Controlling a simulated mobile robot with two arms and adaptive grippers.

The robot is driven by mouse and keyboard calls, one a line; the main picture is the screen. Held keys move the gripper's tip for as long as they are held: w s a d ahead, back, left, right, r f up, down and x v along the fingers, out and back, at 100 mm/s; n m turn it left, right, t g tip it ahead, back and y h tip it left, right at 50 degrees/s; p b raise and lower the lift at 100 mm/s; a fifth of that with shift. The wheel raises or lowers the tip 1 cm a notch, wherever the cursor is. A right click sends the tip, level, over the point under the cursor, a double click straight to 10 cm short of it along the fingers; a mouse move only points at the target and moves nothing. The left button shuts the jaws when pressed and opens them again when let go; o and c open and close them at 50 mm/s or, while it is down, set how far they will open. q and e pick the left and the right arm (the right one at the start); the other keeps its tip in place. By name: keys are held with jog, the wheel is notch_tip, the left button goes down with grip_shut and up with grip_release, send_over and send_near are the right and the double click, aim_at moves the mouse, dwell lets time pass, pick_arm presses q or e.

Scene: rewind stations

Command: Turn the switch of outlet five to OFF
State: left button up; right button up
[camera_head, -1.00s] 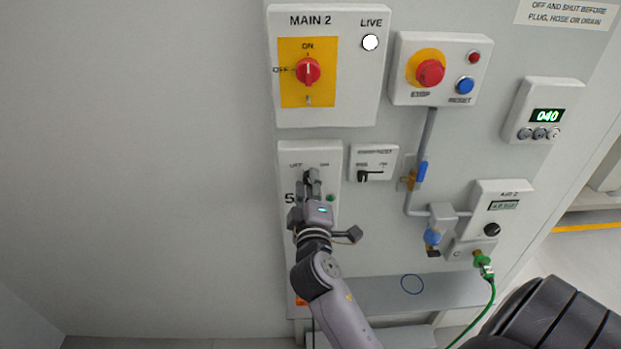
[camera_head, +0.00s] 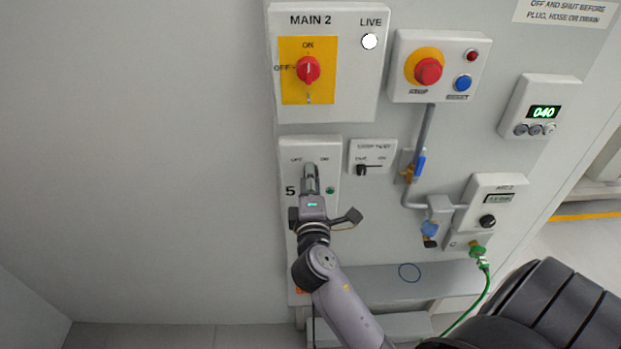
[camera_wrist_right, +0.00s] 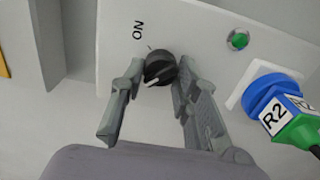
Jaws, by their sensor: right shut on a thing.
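Outlet five's panel (camera_head: 326,222) is a tall white plate marked 5, with OFF at upper left and ON at upper right. My right gripper (camera_head: 310,180) reaches it from below and is shut on the switch, a round black knob (camera_wrist_right: 160,69). In the wrist view the right gripper (camera_wrist_right: 158,76) has a finger on each side of the knob. The knob's white mark lies at its lower left, turned away from the ON lettering. The OFF lettering is not visible there. A green lamp (camera_head: 330,190) sits right of the switch. My left gripper is not in view.
A blue and green plug (camera_wrist_right: 290,115) marked R2 sits right of the fingers. A smaller switch box (camera_head: 373,157) is close on the right. The MAIN 2 box (camera_head: 360,85) is above. The wall on the left is bare.

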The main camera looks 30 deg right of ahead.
jog(key=o, duration=1.2)
jog(key=shift+c, duration=0.2)
jog(key=v, duration=1.2)
